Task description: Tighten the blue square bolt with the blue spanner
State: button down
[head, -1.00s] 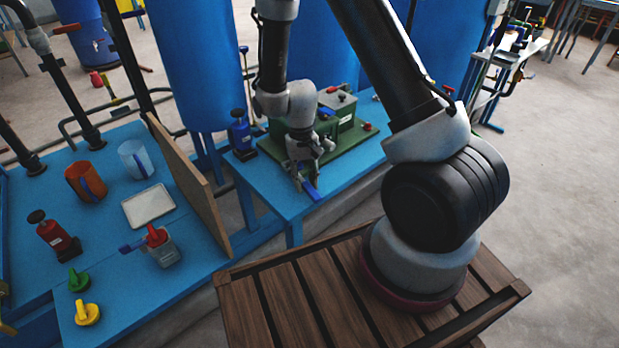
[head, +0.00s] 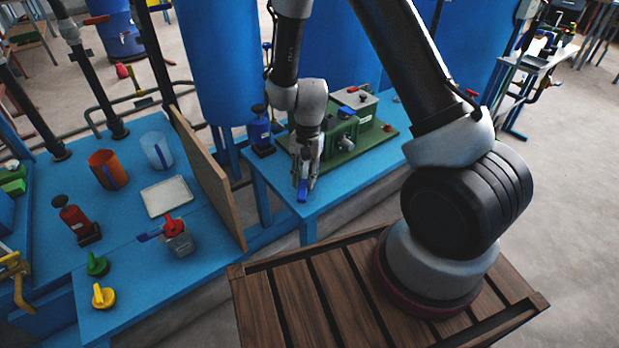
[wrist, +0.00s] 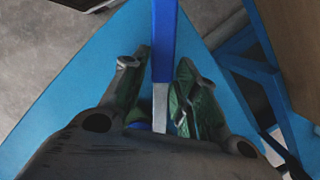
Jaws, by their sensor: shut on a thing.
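My gripper (head: 305,182) is over the front left part of the small blue table, just in front of the green machine base. It is shut on the blue spanner (head: 302,192), whose blue handle points toward the front of the table. In the wrist view the spanner (wrist: 164,45) runs between the two fingers, with its blue handle beyond them and a pale metal shank nearer the palm. The spanner's head is hidden by the gripper. I cannot make out the blue square bolt.
The green base (head: 370,150) carries a machine at the back right. A blue bottle (head: 261,134) stands left of it. A wooden board (head: 208,180) stands between this table and the left bench, which holds cups, a white tray (head: 167,196) and coloured knobs.

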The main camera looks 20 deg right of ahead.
jog(key=shift+w+a+m+t, duration=0.15)
jog(key=shift+w+a+m, duration=0.35)
jog(key=shift+m, duration=0.45)
jog(key=shift+w+a+m+t, duration=0.15)
jog(key=shift+w+a+m, duration=0.3)
jog(key=shift+m, duration=0.5)
jog(key=shift+w+a+f+m+t+y, duration=0.2)
jog(key=shift+w+m, duration=0.4)
jog(key=shift+m, duration=0.4)
jog(key=shift+w+a+r+m+t+y, duration=0.1)
jog(key=shift+w+a+m, duration=0.2)
jog(key=shift+w+m, duration=0.5)
jog(key=shift+s, duration=0.2)
jog(key=c, duration=1.3)
grip_release()
jog(key=shift+o, duration=1.3)
jog(key=shift+w+a, duration=0.1)
jog(key=shift+w, duration=0.05)
jog(key=shift+r, duration=0.2)
